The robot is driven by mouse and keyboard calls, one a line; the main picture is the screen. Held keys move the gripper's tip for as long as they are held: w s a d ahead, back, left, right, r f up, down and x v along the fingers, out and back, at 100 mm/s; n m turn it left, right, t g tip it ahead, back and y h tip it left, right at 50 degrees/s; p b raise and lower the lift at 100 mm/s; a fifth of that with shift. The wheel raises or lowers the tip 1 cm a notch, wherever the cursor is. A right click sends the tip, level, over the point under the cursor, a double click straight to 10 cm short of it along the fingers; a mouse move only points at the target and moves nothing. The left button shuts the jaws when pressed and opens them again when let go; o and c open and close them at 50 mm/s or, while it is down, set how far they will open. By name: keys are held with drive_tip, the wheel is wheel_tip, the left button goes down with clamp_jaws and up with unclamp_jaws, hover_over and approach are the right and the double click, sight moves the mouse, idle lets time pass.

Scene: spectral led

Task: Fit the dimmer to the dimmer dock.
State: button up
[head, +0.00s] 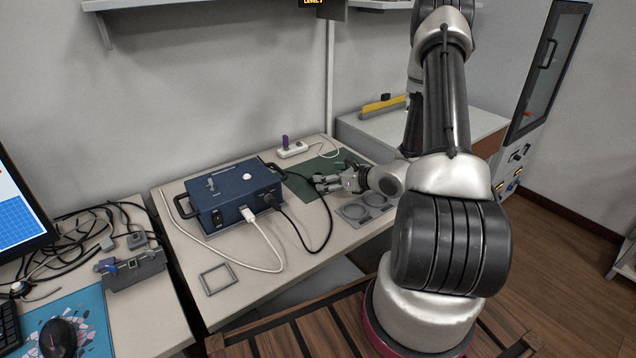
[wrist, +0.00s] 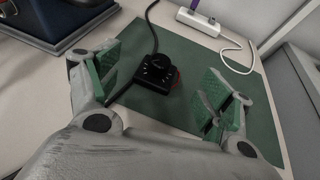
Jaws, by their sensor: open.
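The dimmer, a small black box with a round knob on top (wrist: 155,70), lies on a green mat (wrist: 190,105) with a black cable running from its far side. My gripper (wrist: 162,90) is open, its green-padded fingers on either side of the dimmer with gaps, not touching it in this view. In the head view my gripper (head: 328,184) is low over the mat, and the dimmer is not clearly visible there.
A blue box with cables (head: 232,195) stands left of my gripper. A white power strip (head: 293,150) is behind. Cables cross the table between the blue box and mat.

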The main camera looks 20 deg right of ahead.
drive_tip(key=x, duration=0.5)
drive_tip(key=shift+w, duration=0.3)
drive_tip(key=c, duration=1.3)
drive_tip(key=shift+r, duration=0.2)
drive_tip(key=shift+c, duration=0.5)
wheel_tip(320, 180, up, 10)
drive_tip(key=shift+f, duration=0.15)
